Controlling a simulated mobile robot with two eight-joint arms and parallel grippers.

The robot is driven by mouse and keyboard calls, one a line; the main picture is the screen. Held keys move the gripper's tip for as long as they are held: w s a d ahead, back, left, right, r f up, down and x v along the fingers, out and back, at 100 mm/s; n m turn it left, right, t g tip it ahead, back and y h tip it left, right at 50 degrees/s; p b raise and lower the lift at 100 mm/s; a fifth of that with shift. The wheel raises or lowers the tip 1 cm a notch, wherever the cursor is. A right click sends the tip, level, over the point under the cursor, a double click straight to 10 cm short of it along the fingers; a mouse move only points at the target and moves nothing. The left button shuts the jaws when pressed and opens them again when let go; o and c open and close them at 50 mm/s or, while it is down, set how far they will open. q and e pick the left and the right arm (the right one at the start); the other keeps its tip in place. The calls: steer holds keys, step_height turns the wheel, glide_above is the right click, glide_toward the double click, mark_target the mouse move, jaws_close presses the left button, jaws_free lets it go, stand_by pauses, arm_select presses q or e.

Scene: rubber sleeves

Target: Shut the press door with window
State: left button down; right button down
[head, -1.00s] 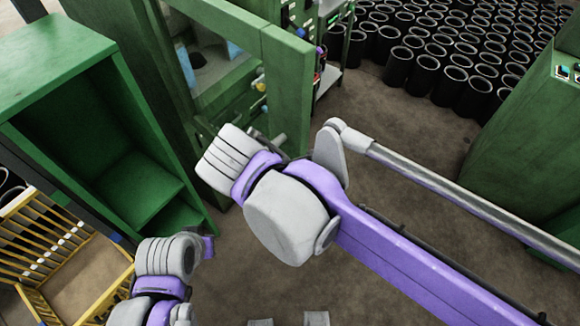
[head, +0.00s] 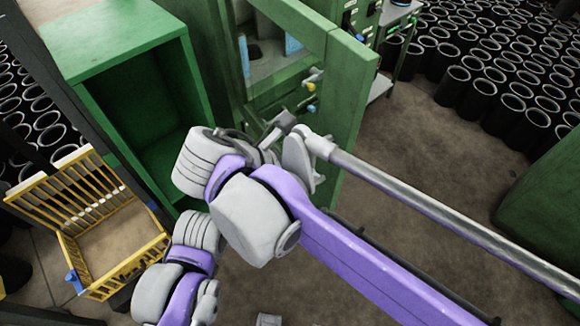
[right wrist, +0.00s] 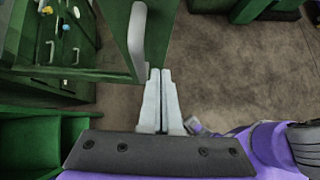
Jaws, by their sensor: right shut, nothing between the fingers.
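The press door (head: 345,100) is a green frame around a window, and it stands open, swung out from the green press. In the right wrist view the door (right wrist: 117,25) hangs at the upper left, with a pale grey upright handle (right wrist: 137,38) near its free edge. My right gripper (right wrist: 160,80) is shut and empty, its fingertips close to the lower end of the handle; I cannot tell whether they touch. In the head view my right wrist is in front of the door's lower part and partly hides it. My left arm shows at the lower left, but its gripper fingers do not show.
A green open-fronted cabinet (head: 118,50) stands left of the press. A yellow slatted crate (head: 75,205) is at the far left. Many black sleeves (head: 478,95) stand on the floor at upper right. Another green cabinet (head: 545,215) is at right. Bare floor lies between.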

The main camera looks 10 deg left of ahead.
mark_target(336, 166)
steer(key=shift+w+d+f+p, duration=0.2)
steer(key=shift+w+d+p, duration=0.2)
steer(key=shift+w+d, duration=1.2)
